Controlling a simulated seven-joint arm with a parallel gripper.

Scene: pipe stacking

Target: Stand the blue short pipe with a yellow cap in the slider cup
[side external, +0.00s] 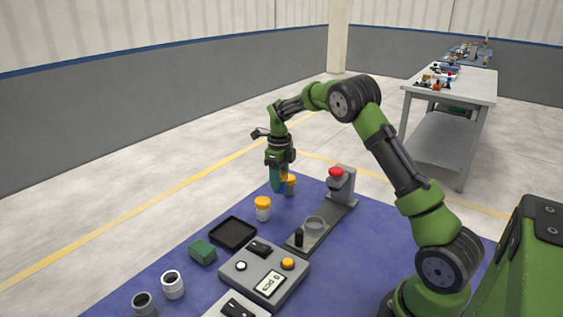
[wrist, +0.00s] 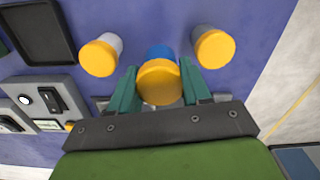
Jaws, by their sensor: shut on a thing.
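The blue short pipe with a yellow cap (wrist: 160,82) is between my gripper's fingers in the wrist view, cap toward the camera. My gripper (side external: 278,184) is shut on it, over the far part of the blue mat; in the side view the fingers mostly hide the pipe. I cannot tell whether the pipe's lower end touches the mat. The slider cup (side external: 315,224) is a grey round cup on a dark rail, to the right of and nearer than my gripper. It is not clearly visible in the wrist view.
A red button (side external: 336,172) tops a grey post at the rail's far end. A black tray (side external: 233,233), green block (side external: 202,251) and control box (side external: 265,275) lie nearer.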

